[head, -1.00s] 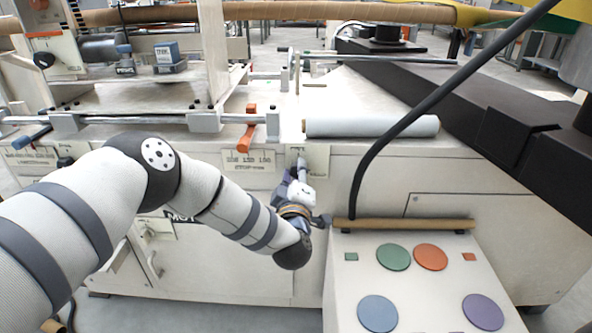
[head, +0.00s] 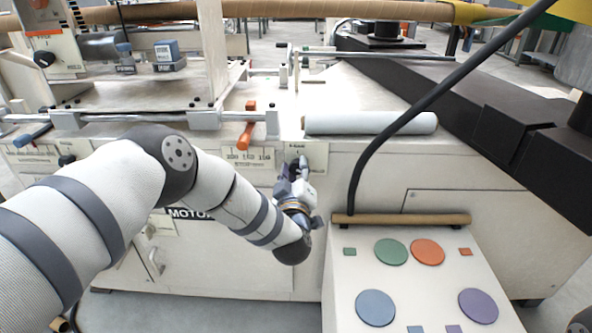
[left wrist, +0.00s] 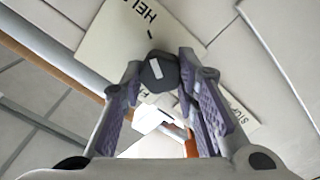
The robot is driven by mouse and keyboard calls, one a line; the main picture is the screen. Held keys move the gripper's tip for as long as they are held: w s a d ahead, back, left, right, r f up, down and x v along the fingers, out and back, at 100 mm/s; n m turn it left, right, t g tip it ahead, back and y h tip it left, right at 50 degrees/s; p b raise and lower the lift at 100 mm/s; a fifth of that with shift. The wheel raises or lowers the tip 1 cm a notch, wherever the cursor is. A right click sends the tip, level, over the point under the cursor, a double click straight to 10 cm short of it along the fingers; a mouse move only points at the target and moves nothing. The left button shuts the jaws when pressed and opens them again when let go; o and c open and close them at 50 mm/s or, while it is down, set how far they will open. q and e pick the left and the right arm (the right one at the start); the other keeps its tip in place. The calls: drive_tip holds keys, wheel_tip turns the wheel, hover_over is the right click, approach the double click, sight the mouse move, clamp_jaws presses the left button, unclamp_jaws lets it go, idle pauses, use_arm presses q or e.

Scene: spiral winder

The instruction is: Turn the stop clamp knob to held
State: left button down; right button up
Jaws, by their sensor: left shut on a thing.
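The stop clamp knob is a dark, faceted knob with a white mark (left wrist: 158,72). It sits on a pale label plate (left wrist: 112,38) on the machine's front, and the plate also shows in the head view (head: 318,157). In the left wrist view the letters "HEL" show above the knob and "STOP" at the right; the other lettering is partly hidden. The white mark lies on the knob's side towards "HEL". My left gripper (head: 294,170) is shut on the knob, with a purple-padded finger on either side.
An orange lever (head: 247,126) hangs at the table's front edge, left of the knob. A pale roll (head: 370,123) lies on the table above it. A console (head: 345,285) with coloured discs stands at the lower right, and a thick black cable arches above it.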

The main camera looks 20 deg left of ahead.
use_arm(q)
drive_tip(key=c, duration=1.2)
unclamp_jaws()
drive_tip(key=shift+c, duration=0.2)
drive_tip(key=v, duration=1.2)
drive_tip(key=shift+s, duration=0.1)
